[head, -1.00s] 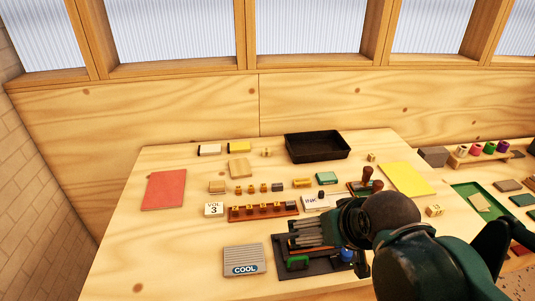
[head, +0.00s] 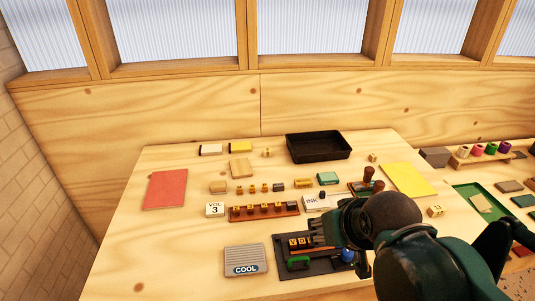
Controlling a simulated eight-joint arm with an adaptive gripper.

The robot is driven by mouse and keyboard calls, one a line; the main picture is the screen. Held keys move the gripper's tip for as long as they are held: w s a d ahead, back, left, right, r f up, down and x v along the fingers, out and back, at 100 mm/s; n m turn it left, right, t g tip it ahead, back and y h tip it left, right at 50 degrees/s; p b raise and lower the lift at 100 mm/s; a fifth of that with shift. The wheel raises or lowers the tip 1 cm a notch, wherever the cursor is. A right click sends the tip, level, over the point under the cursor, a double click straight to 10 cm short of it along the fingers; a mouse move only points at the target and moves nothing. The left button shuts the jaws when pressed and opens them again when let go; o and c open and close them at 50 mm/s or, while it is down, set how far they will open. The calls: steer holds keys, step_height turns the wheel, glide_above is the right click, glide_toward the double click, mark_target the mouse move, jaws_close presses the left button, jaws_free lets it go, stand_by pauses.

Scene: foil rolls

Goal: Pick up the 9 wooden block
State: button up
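Small wooden blocks with dark characters stand in several places, and I cannot read which one bears a 9. Several sit in a row on the brown rack (head: 291,208). Others (head: 299,243) show in the dark tray (head: 325,267) at the front, just left of my gripper. A lone marked block (head: 435,211) lies at the right of the table. My gripper (head: 318,232) hangs over the back part of the dark tray, and its arm covers part of the tray's right side. I cannot tell how far apart its fingers are, and no held block shows.
A grey COOL box (head: 245,260) lies left of the tray. A VOL 3 block (head: 214,209) and an INK box (head: 315,202) stand near the rack. A black bin (head: 318,147) is at the back. Dark-handled stamps (head: 367,175) stand behind my gripper. The table's left front is clear.

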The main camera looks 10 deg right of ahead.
steer(key=shift+r, duration=0.1)
steer(key=shift+c, duration=0.3)
steer(key=w+a+r+n+g+p, duration=0.15)
steer(key=w+r+n+p, duration=0.35)
steer(key=w, duration=0.8)
steer(key=w+a+r+n+g+p, duration=0.1)
steer(key=w+r+n+g+p, duration=0.15)
steer(key=w+r+p, duration=0.75)
steer(key=n+g+p, duration=0.3)
steer(key=n+p, duration=0.4)
steer(key=n, duration=0.3)
glide_above(268, 149)
steer(key=shift+s+f, duration=0.1)
steer(key=shift+f, duration=7.55)
steer(key=shift+f, duration=1.3)
